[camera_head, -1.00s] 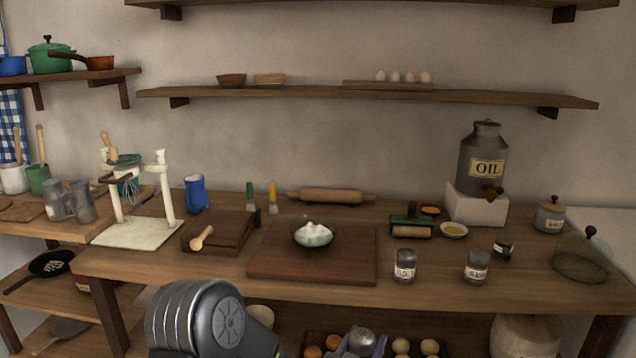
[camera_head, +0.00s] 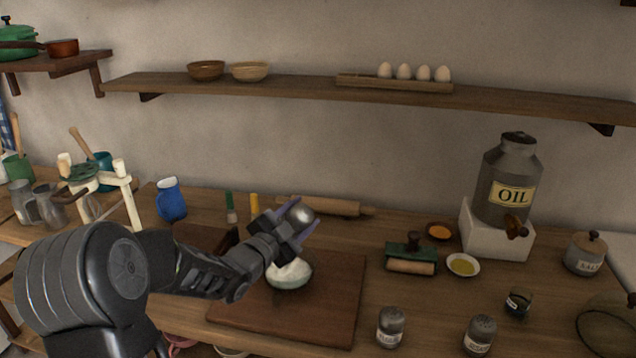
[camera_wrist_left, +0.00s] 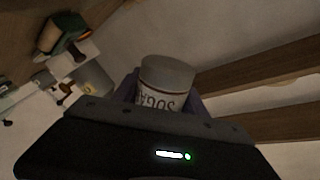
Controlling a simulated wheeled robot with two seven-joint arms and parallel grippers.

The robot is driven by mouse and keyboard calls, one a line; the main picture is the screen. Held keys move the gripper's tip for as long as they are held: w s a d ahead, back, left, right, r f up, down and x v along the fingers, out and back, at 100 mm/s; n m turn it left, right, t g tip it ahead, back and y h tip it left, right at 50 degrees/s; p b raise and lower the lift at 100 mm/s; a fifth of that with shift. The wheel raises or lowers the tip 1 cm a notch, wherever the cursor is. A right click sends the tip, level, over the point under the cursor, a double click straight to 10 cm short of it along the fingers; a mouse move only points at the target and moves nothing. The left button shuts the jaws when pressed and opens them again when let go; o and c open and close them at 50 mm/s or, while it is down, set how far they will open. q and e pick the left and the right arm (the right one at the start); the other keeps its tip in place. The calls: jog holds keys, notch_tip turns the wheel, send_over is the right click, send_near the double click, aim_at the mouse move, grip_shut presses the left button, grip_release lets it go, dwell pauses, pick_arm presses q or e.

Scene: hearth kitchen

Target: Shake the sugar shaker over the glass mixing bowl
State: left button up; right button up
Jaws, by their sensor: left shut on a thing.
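The glass mixing bowl (camera_head: 289,281) stands on a dark wooden board (camera_head: 330,305) and holds a white heap. My left gripper (camera_head: 290,228) is shut on the sugar shaker (camera_head: 301,212), above and slightly behind the bowl in the picture. The shaker's rounded metal end shows between the purple fingers. In the left wrist view, the shaker (camera_wrist_left: 165,80) has a grey cap and a partly hidden label reading "SUGA". Its exact tilt is hard to judge. No falling sugar is visible. My right gripper is not in view.
Two labelled shakers (camera_head: 391,326) (camera_head: 480,335) stand at the front right. A rolling pin (camera_head: 325,207) lies behind the board. The oil can (camera_head: 507,180) stands on a white block at the right. A blue jug (camera_head: 171,200) stands at the left.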

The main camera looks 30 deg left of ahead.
pick_arm(q)
jog(key=shift+w+a+r, duration=0.1)
jog(key=shift+a+r, duration=0.4)
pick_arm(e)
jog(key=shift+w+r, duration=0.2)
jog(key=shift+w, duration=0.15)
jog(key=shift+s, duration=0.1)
pick_arm(q)
jog(key=shift+a+f+m+b, duration=0.45)
jog(key=shift+a+m+b, duration=0.15)
jog(key=shift+m+b, duration=2)
jog(key=shift+a+f+m+b, duration=0.4)
jog(key=shift+a+m+b, duration=0.25)
jog(key=shift+m+b, duration=2)
jog(key=shift+a+f+m+b, duration=0.55)
jog(key=shift+m+b, duration=1.55)
jog(key=shift+m, duration=0.95)
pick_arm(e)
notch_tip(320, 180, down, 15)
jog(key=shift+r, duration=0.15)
pick_arm(q)
jog(key=shift+a+r, duration=0.1)
jog(key=shift+a, duration=0.05)
